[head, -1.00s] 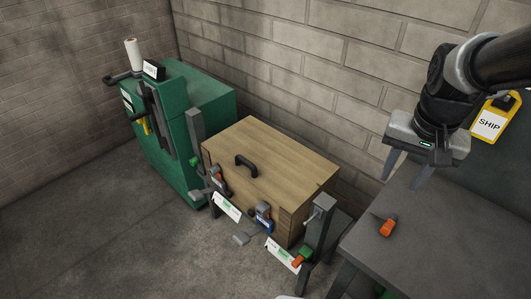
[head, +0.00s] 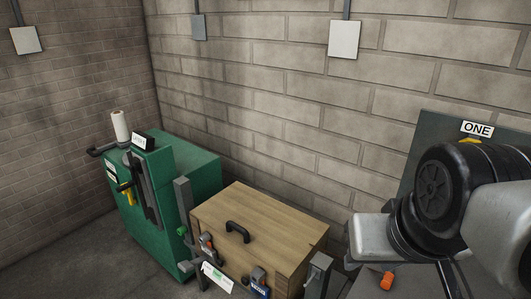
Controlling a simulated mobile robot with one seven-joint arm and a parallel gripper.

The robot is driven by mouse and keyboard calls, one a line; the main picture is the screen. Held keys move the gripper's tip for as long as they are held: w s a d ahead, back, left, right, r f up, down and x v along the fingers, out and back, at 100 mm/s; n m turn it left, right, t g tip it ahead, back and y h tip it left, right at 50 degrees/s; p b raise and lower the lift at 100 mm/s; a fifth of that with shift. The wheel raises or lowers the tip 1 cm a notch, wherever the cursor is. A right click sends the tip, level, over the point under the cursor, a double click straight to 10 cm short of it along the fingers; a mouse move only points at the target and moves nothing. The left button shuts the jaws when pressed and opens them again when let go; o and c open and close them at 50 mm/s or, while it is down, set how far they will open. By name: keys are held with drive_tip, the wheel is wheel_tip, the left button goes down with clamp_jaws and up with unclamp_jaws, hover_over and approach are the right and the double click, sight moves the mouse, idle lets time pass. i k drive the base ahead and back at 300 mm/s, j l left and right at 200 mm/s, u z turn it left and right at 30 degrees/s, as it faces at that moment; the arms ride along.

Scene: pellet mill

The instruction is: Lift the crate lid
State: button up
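The wooden crate (head: 255,262) stands against the block wall, partly cut off by the bottom edge in the head view. Its flat plank lid (head: 262,212) lies closed on top, with a black arched handle (head: 237,231) near the front left. Two latches sit on the crate's front, one at the left (head: 207,243) and one at the right (head: 258,280); I cannot tell their state for sure. My gripper (head: 371,239) is to the right of the crate, apart from the lid and handle. Its fingers are hidden or too unclear to show whether it is open.
A green cabinet (head: 190,160) with a white roll (head: 120,126) stands left of the crate. Grey posts flank the crate, left (head: 183,205) and right (head: 318,272). An orange item (head: 386,281) lies at the lower right, below a board marked ONE (head: 477,129).

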sight(280, 235)
drive_tip(key=k+j, duration=0.1)
drive_tip(key=j, duration=0.9)
drive_tip(key=i+j, duration=0.45)
drive_tip(key=i, duration=0.2)
drive_tip(key=u, duration=0.05)
